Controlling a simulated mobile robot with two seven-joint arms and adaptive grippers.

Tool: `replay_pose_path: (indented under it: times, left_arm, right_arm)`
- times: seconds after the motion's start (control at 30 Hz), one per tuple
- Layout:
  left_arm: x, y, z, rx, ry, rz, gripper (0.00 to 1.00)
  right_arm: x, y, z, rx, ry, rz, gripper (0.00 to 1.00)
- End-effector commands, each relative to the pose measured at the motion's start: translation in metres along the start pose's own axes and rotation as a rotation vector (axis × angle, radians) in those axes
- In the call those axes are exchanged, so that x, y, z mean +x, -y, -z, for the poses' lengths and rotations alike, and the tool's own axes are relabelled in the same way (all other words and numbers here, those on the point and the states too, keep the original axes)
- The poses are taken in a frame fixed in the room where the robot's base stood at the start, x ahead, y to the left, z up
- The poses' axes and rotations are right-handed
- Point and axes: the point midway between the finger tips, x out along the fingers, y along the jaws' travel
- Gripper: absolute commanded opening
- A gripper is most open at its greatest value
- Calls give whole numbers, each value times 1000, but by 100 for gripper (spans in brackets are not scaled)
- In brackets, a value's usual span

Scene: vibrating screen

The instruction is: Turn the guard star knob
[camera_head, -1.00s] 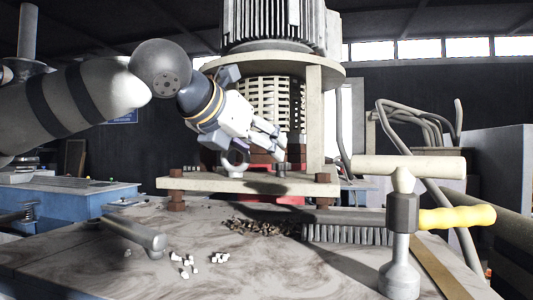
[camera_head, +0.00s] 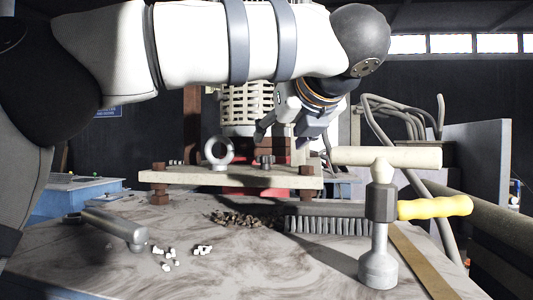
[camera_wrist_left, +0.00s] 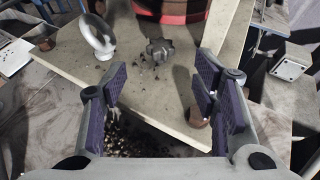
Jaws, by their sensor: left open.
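The guard star knob (camera_head: 266,161) is a small dark grey knob on the pale plate (camera_head: 205,177) under the guard and motor. In the left wrist view the knob (camera_wrist_left: 160,51) stands just beyond the fingertips, between the lines of the two fingers. My left gripper (camera_head: 284,138) reaches over the plate from above, a little above and to the right of the knob. In the left wrist view its purple-padded fingers (camera_wrist_left: 160,82) are wide apart with nothing between them. My right gripper is not in view.
A ring-shaped eye bolt (camera_head: 206,152) stands on the plate left of the knob. Rusty bolts (camera_head: 159,187) sit at the plate's corners.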

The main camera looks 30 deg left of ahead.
Motion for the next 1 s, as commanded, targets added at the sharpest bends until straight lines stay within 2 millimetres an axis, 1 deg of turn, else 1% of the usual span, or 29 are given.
replay_pose_path:
  times: [0.03, 0.1, 0.2, 0.3, 0.4, 0.5, 0.73, 0.77, 0.8, 0.87, 0.9, 0.93, 0.97, 1.0]
  left_arm:
    - [15, 0, 2, 1, -5, -4, 54]
    - [34, 0, 2, 1, -6, -3, 54]
    - [59, 0, 2, 2, -5, -1, 54]
    - [79, 0, 1, 3, -4, -2, 54]
    - [91, 0, 1, 1, -3, 1, 54]
    - [97, 0, 0, 2, -1, 2, 54]
    - [99, 0, 1, 4, -1, 2, 54]
    - [99, 0, 1, 4, -2, 2, 50]
    - [99, 0, 1, 4, -2, 2, 41]
    - [99, 0, 1, 4, -2, 2, 27]
    - [99, 0, 1, 4, -2, 2, 18]
    - [98, 0, 1, 4, -2, 2, 11]
    - [98, 0, 1, 4, -2, 2, 8]
    - [98, 0, 1, 4, -2, 2, 8]
  right_arm:
    - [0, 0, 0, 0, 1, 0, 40]
    - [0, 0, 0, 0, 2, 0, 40]
    - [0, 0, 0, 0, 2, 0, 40]
    - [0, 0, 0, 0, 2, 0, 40]
    - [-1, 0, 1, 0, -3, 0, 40]
    - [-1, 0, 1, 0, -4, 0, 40]
    - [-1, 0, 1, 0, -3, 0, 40]
    - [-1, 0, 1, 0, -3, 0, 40]
    - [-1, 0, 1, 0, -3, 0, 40]
    - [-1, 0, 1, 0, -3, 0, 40]
    - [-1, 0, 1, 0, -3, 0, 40]
    - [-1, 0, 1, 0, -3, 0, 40]
    - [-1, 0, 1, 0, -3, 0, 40]
    - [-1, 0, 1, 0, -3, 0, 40]
